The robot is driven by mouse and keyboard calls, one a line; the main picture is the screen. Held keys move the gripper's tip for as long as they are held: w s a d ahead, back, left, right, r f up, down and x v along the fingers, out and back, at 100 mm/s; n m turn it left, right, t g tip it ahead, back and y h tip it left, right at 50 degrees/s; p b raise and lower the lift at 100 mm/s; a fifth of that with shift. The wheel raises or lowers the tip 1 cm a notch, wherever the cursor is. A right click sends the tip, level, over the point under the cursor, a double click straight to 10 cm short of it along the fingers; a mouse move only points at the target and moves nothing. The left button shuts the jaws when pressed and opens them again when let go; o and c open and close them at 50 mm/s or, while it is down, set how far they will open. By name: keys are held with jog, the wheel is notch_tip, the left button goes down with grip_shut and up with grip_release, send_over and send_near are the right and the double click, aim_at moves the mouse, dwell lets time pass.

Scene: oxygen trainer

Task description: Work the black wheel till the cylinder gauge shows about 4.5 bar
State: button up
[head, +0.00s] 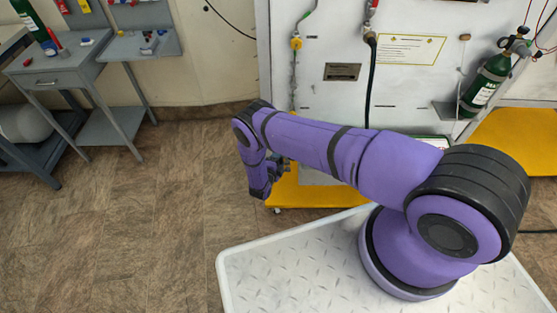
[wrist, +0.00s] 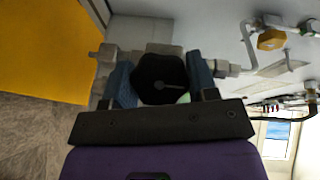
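The black wheel (wrist: 160,78), a lobed knob with a pale pointer mark on its face, is in the middle of the wrist view. My gripper (wrist: 162,90) has its two blue fingers on either side of the wheel, and both appear to touch it. In the head view my gripper hangs low in front of the white panel, mostly hidden behind my arm, and the wheel is hidden there. A green cylinder (head: 487,85) stands tilted at the right of the head view with small round fittings at its top. No gauge reading is legible.
The white panel (head: 405,88) carries hoses, a yellow fitting (head: 296,43) and a yellow label (head: 411,50). A yellow base (head: 316,196) juts out at floor level. A grey bench (head: 60,70) stands at the left, with open floor (head: 180,200) before it.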

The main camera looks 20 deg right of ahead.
jog(key=shift+c, duration=0.5)
jog(key=shift+n, duration=0.3)
jog(key=n+g, duration=0.2)
jog(key=n, duration=0.1)
jog(key=n+g, duration=0.3)
jog(key=n, duration=0.1)
dwell(0.5)
jog(key=o, duration=0.9)
jog(key=shift+a, duration=0.15)
